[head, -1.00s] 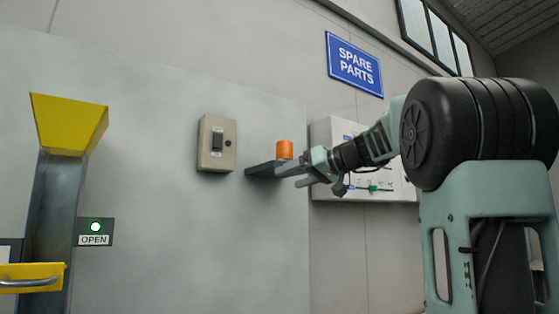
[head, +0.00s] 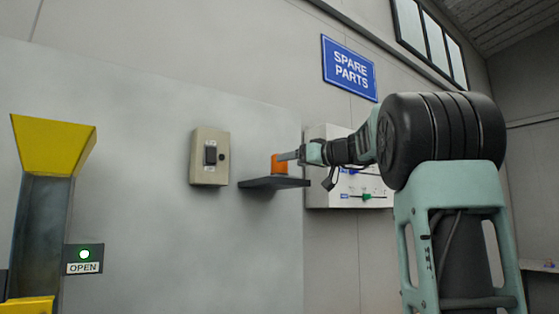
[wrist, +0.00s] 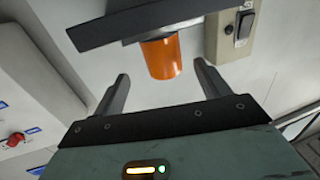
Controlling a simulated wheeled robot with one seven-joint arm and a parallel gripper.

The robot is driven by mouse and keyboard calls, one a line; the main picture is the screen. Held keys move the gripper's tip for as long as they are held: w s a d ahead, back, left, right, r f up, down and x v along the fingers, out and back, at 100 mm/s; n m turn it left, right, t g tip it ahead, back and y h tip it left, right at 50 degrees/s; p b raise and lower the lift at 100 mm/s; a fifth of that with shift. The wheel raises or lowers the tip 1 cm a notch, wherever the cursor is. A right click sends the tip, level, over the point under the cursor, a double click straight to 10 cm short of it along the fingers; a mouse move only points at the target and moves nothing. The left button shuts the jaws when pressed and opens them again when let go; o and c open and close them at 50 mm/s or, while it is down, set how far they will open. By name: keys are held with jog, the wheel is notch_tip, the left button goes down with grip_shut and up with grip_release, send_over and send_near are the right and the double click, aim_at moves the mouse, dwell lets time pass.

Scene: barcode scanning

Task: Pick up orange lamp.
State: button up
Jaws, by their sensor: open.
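The orange lamp (head: 277,166) is a small cylinder standing on a dark wall shelf (head: 262,184).
A beige switch box (head: 209,157) is on the wall left of the shelf. A white panel (head: 316,185) with coloured knobs is behind my arm. The space above the shelf is clear.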

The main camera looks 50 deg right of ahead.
aim_at(277, 168)
jog(key=shift+w+a+r+p, duration=0.15)
jog(key=shift+w+r+p, duration=0.05)
jog(key=shift+w+p, duration=0.95)
jog(key=shift+w+a+r+p, duration=0.1)
jog(key=shift+w+r+p, duration=0.05)
jog(key=shift+w+p, duration=0.95)
jog(key=shift+w+f, duration=0.2)
jog(key=shift+w, duration=0.45)
jog(key=c, duration=1.1)
